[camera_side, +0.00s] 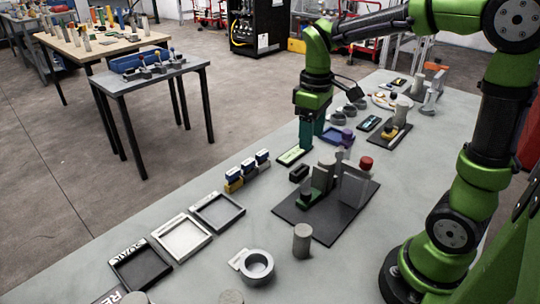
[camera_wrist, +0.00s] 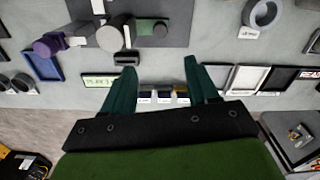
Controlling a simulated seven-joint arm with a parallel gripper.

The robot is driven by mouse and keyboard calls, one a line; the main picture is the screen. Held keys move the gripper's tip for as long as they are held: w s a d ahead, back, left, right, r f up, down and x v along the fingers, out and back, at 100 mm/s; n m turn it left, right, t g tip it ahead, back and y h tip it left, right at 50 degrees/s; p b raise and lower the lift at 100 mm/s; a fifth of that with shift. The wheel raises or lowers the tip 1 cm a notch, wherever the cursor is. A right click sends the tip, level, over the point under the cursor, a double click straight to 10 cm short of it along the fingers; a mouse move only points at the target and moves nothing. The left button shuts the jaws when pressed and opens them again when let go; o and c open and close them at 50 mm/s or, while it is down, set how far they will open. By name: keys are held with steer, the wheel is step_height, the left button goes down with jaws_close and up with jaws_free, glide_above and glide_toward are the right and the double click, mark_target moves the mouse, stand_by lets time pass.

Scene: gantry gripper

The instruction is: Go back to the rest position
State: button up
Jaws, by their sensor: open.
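My gripper (camera_side: 313,142) is above the grey table, beside a flat green-labelled plate (camera_side: 291,156). In the wrist view my gripper (camera_wrist: 159,66) shows two teal fingers spread wide with nothing held between them. The same labelled plate (camera_wrist: 98,81) lies just left of the left finger in that view. A row of small blue-topped blocks (camera_side: 248,167) stands on the table to the left of the gripper in the side view. Nothing in view marks a rest position.
A dark base plate (camera_side: 287,209) carries grey blocks and a red-topped post (camera_side: 366,163). A blue tray (camera_side: 338,137) is close behind the gripper. Grey (camera_side: 240,211), white (camera_side: 181,238) and black (camera_side: 141,266) trays and a grey ring (camera_side: 257,265) lie nearer the front.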

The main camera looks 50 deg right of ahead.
steer(key=s+a+r+m+t+y, duration=0.2)
steer(key=s+a+m+t, duration=0.4)
steer(key=s, duration=0.3)
steer(key=shift+s+a+r+t, duration=0.2)
steer(key=shift+a+r+t, duration=0.45)
steer(key=shift+r, duration=0.25)
